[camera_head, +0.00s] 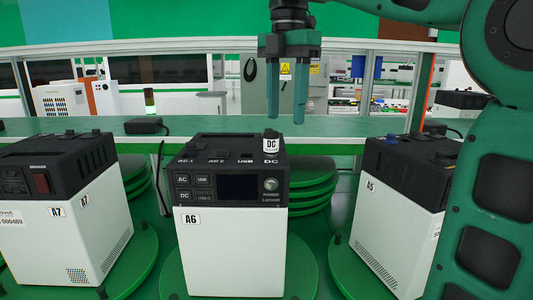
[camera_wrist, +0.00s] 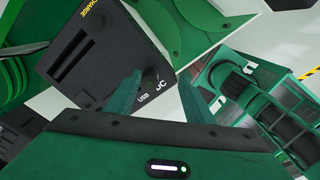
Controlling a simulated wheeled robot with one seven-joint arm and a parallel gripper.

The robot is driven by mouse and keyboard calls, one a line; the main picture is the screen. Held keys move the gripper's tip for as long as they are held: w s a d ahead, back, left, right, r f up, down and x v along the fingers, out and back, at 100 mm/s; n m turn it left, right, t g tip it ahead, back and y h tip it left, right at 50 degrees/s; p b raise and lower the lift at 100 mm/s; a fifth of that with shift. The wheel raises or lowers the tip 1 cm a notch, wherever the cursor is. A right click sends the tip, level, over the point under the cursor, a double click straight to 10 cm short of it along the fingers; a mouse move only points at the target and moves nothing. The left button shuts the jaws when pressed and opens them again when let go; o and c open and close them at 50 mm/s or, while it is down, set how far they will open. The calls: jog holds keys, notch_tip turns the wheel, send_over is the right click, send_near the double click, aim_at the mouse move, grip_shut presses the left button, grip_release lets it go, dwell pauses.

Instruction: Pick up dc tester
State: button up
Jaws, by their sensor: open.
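Box A7 (camera_head: 60,240) stands at the left and box A5 (camera_head: 390,230) at the right, each on a green round plate. A green bench (camera_head: 210,126) runs behind, with a small black device (camera_head: 145,126) on it. My arm covers the right side.

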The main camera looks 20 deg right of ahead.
aim_at(270, 132)
jog(key=a+r+n, duration=0.2)
jog(key=r+n, duration=0.1)
jog(key=shift+w+a+r+n, duration=0.2)
jog(key=shift+w+a+n, duration=0.1)
jog(key=shift+w+a, duration=0.1)
jog(key=shift+a+f, duration=0.1)
jog(key=shift+f, duration=5.2)
jog(key=c, duration=1.2)
